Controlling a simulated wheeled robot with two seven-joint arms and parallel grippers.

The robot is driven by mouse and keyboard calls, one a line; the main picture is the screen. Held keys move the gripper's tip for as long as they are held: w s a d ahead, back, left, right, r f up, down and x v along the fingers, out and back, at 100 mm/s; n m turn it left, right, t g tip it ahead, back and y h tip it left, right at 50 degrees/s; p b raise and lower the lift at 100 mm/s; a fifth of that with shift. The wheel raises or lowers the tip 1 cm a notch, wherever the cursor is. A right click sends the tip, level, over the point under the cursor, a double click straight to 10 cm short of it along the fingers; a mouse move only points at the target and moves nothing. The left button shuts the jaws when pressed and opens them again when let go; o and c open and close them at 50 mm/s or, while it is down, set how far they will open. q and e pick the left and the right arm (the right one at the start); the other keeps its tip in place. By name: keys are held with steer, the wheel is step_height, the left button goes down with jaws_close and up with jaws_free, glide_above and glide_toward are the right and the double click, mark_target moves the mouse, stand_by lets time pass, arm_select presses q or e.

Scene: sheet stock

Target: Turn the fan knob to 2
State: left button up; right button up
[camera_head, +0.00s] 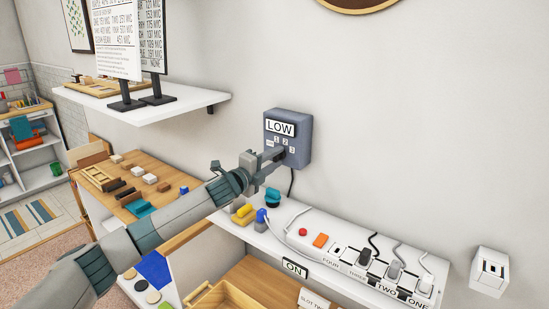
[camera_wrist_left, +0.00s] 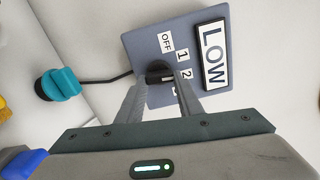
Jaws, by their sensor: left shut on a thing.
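The fan control is a blue-grey box (camera_head: 301,128) on the wall with a "LOW" plate and small labels OFF, 1, 2 and 3. It also shows in the left wrist view (camera_wrist_left: 143,42). The fingers cover part of the knob and a label, so I cannot tell where the knob points. My right gripper is not in view.
A shelf (camera_head: 400,294) below the box carries a power strip (camera_head: 330,258) with plugs and cords, a teal knob-like piece (camera_head: 272,196) and yellow blocks (camera_head: 243,214). A white shelf (camera_head: 150,113) with sign stands is above my arm. The right wall is mostly clear.

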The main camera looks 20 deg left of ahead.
arm_select(q)
steer(key=shift+f+m, duration=0.15)
steer(key=shift+m, duration=0.95)
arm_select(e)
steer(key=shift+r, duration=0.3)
arm_select(q)
steer(key=o, duration=1.1)
steer(key=shift+s+a, duration=0.1)
steer(key=b+v, duration=0.5)
steer(key=v, duration=1.2)
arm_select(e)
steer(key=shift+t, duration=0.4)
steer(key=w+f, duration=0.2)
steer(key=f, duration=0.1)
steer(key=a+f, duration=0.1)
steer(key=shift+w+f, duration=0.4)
